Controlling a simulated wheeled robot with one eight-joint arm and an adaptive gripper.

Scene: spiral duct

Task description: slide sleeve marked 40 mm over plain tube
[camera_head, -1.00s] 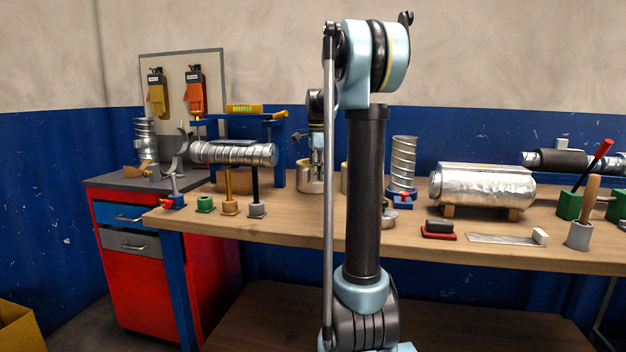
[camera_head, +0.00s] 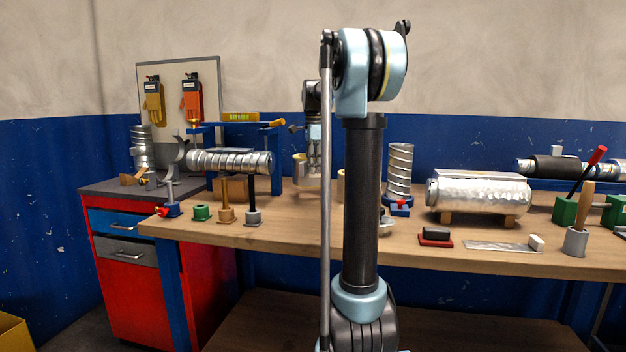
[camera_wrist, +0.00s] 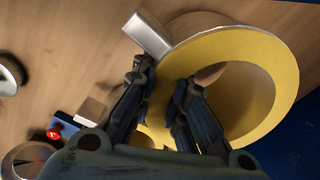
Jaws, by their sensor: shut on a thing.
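My gripper (camera_head: 313,150), also in the wrist view (camera_wrist: 165,80), is shut on the wall of a short, wide sleeve (camera_wrist: 235,45) with a yellow face and silvery outside. In the head view the sleeve (camera_head: 299,168) hangs just above the bench, partly behind my gripper. No 40 mm mark is readable. A second pale sleeve (camera_head: 341,187) is mostly hidden behind my arm. A ribbed metal duct (camera_head: 230,161) lies level at the left, above coloured stands. I cannot tell which tube is the plain one.
An upright spiral duct (camera_head: 399,168) stands right of my arm. A foil-wrapped cylinder (camera_head: 480,195) rests on wooden supports. Green, orange-brown and grey stands (camera_head: 227,204) line the front left. A blue frame (camera_head: 277,160) stands behind the ribbed duct. Bare bench (camera_head: 290,228) lies in front.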

